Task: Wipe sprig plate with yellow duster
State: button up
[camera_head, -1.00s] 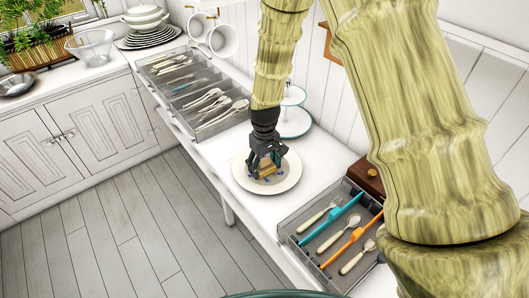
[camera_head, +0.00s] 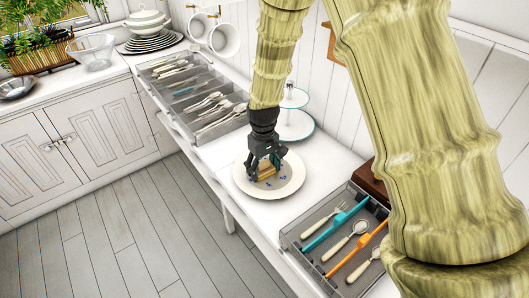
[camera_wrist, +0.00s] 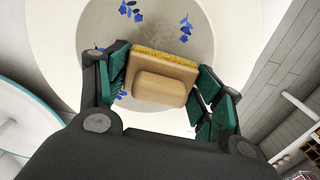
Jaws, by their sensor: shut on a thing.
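The sprig plate (camera_head: 290,186) is a round cream plate with small blue sprigs, lying on the white counter; in the wrist view its rim and sprigs (camera_wrist: 185,28) show around the duster. The yellow duster (camera_head: 264,175) is a tan block with a yellow underside; it also shows in the wrist view (camera_wrist: 162,82). My gripper (camera_head: 265,171) is shut on the duster by its sides, with teal pads on both sides. The duster is over the left part of the plate. I cannot tell whether its underside touches the plate.
A cutlery tray (camera_head: 292,240) stands close in front, to the right of the plate. A larger cutlery tray (camera_head: 205,125) stands behind to the left. A tiered stand (camera_head: 293,125) is just behind the plate. The counter's front edge is near the plate's left.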

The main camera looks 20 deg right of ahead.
aim_at(264, 162)
jog(key=shift+w+d+r, duration=0.1)
jog(key=shift+w+d, duration=0.25)
jog(key=shift+d, duration=0.1)
jog(key=shift+w+d+p, duration=0.15)
jog(key=shift+d+p, duration=0.45)
jog(key=shift+d, duration=0.55)
jog(key=shift+w+d+p, duration=0.15)
jog(key=shift+w+p, duration=0.05)
jog(key=shift+p, duration=0.2)
jog(key=shift+a, duration=0.25)
jog(key=a, duration=0.1)
jog(key=s+a+p, duration=0.1)
jog(key=a, duration=0.1)
jog(key=shift+s, duration=0.15)
notch_tip(264, 162, up, 8)
jog(key=p, duration=0.5)
jog(key=shift+p, duration=0.4)
